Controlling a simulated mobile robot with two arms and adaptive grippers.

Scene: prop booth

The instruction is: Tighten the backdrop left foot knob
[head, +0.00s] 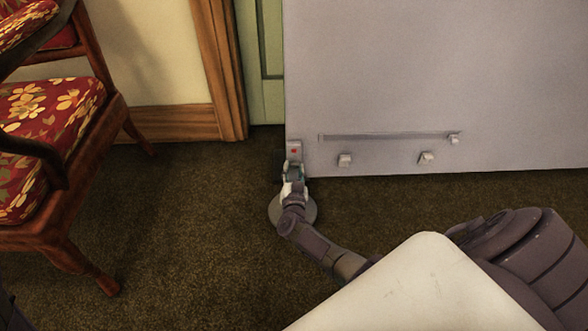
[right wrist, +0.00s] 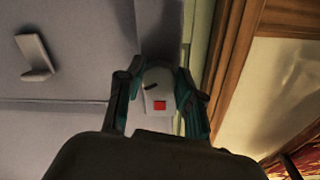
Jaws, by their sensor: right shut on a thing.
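The grey backdrop panel (head: 430,80) stands upright on the carpet. At its lower left corner is a pale bracket (head: 294,148) with a red mark; the red square (right wrist: 160,105) also shows in the right wrist view. The fingers hide much of the knob in the head view. My left gripper is out of view.
A wooden chair with a red floral seat (head: 45,120) stands at the left. A door frame (head: 218,70) and green door (head: 262,70) are behind the panel's left edge. Small pale blocks (head: 345,160) and a long bar (head: 385,136) sit on the panel. Carpet between chair and foot is clear.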

